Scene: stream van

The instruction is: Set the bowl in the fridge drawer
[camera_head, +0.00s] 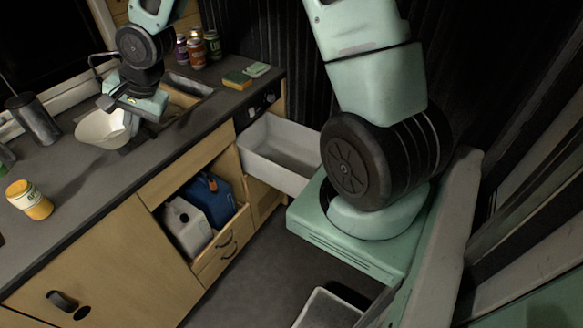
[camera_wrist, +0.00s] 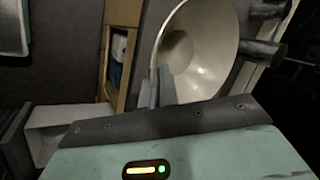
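The white bowl (camera_head: 97,130) is at the counter by the sink in the head view, and it fills the upper middle of the wrist view (camera_wrist: 211,50). My gripper (camera_head: 122,105) is at the bowl's right rim. In the wrist view its fingers (camera_wrist: 160,87) are close together with the rim between them. I cannot tell whether the bowl touches the counter. The fridge drawer (camera_head: 272,152) is pulled open, white inside and empty where visible. It also shows at the lower left of the wrist view (camera_wrist: 45,118).
A dark cylinder (camera_head: 35,118) and a yellow-labelled jar (camera_head: 30,200) stand on the counter (camera_head: 75,185). An open lower compartment holds white (camera_head: 186,226) and blue (camera_head: 210,198) jugs.

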